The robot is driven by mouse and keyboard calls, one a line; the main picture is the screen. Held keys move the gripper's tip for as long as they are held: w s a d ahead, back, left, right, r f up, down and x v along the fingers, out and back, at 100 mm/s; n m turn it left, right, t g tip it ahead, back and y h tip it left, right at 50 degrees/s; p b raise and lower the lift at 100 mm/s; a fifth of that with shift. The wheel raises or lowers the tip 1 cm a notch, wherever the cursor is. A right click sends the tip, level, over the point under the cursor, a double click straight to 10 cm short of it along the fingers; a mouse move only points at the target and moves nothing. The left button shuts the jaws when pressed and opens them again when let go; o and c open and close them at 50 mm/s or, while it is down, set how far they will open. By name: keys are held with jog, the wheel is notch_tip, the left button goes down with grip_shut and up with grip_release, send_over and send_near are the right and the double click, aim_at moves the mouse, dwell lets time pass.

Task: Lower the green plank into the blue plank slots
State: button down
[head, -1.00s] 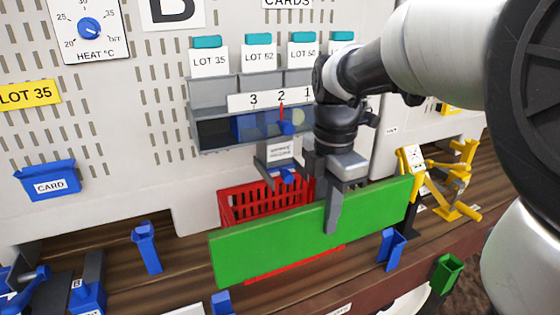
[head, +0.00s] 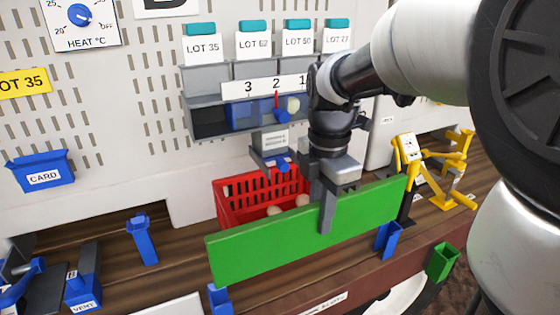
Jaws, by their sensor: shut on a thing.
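The green plank (head: 275,240) is long and flat and stands on edge in front of the red crate. My gripper (head: 327,205) is shut on its upper edge, right of its middle. Blue plank slots stand near the bench front: one (head: 388,240) by the plank's right end and one (head: 219,298) below its left end. The plank's lower edge is close to both, but I cannot tell whether it sits in them. Another blue upright holder (head: 143,240) stands further back on the left.
The red crate (head: 230,200) holds pale round things behind the plank. A yellow device (head: 435,170) stands at the right, a green holder (head: 443,262) at the bench's front edge. Blue vent pieces (head: 82,290) stand at left. Shelf bins (head: 210,120) hang above.

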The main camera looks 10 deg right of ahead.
notch_tip(320, 180, down, 12)
jog(key=b, duration=0.8)
jog(key=shift+f+b, duration=0.15)
jog(key=shift+b, duration=0.15)
dwell(1.0)
dwell(0.4)
jog(key=c, duration=1.6)
grip_release()
jog(key=shift+f, duration=0.1)
